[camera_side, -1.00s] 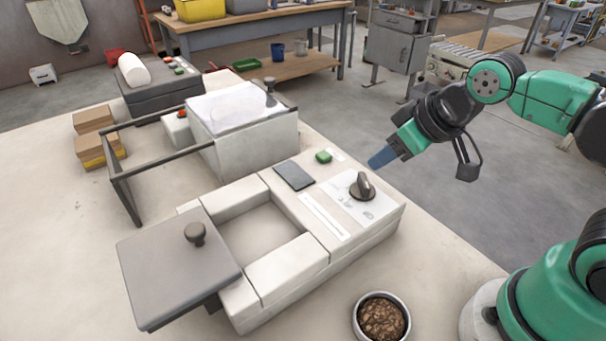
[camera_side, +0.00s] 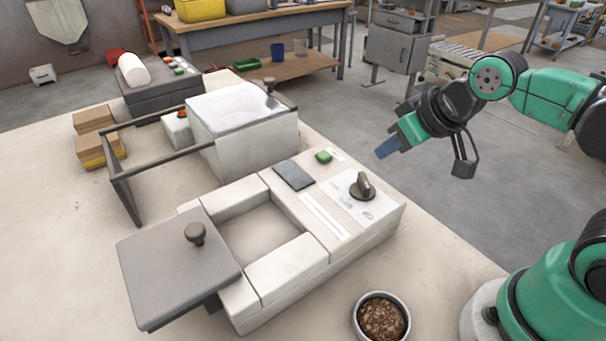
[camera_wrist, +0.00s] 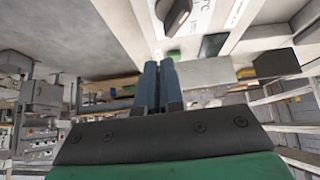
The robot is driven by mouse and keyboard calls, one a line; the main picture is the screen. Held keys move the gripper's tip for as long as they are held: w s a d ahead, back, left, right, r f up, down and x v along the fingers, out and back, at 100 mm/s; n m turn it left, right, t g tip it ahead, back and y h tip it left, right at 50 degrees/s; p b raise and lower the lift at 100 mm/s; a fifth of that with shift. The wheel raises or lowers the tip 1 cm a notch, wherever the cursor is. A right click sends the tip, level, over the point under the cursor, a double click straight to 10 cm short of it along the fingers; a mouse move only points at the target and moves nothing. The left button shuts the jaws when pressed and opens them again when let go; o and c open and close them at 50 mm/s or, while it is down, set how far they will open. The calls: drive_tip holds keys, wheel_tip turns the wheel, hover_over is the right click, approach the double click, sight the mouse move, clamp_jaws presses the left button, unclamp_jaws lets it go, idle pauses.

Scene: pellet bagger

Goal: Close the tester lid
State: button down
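The tester (camera_side: 322,255) is a white box with an open square chamber (camera_side: 262,235) on the table. Its flat grey lid (camera_side: 170,265) with a dark round knob (camera_side: 195,233) lies open, out to the left of the chamber. The tester's right panel carries a dark dial (camera_side: 362,187), a dark screen (camera_side: 294,175) and a green button (camera_side: 324,156). My gripper (camera_side: 381,152) is in the air beyond the dial, apart from the tester and far from the lid. In the wrist view its blue fingers (camera_wrist: 158,66) are together with nothing between them. The dial also shows there (camera_wrist: 176,14).
A dark open frame (camera_side: 150,165) and a white bagger box (camera_side: 250,140) stand behind the tester. A bowl of brown pellets (camera_side: 381,318) sits at the front right. Cartons (camera_side: 95,135) are at the back left. The air above the tester and lid is clear.

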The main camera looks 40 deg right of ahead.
drive_tip(key=w+a+r+n+g+y, duration=0.1)
drive_tip(key=w+a+r+n+y, duration=0.1)
drive_tip(key=w+a+r+n, duration=0.4)
drive_tip(key=n+g+y, duration=0.1)
drive_tip(key=n+g, duration=0.4)
drive_tip(key=n, duration=0.4)
hover_over(172, 251)
drive_tip(key=x, duration=0.8)
drive_tip(key=shift+s+a+f, duration=0.1)
drive_tip(key=shift+f, duration=0.3)
drive_tip(key=shift+d+f, duration=0.2)
drive_tip(key=shift+f, duration=0.1)
drive_tip(key=shift+s+d+r, duration=0.1)
drive_tip(key=shift+s+d, duration=0.15)
drive_tip(key=shift+d, duration=0.6)
drive_tip(key=shift+s+d, duration=0.25)
drive_tip(key=shift+d, duration=0.6)
drive_tip(key=d, duration=1.2)
drive_tip(key=shift+d, duration=0.3)
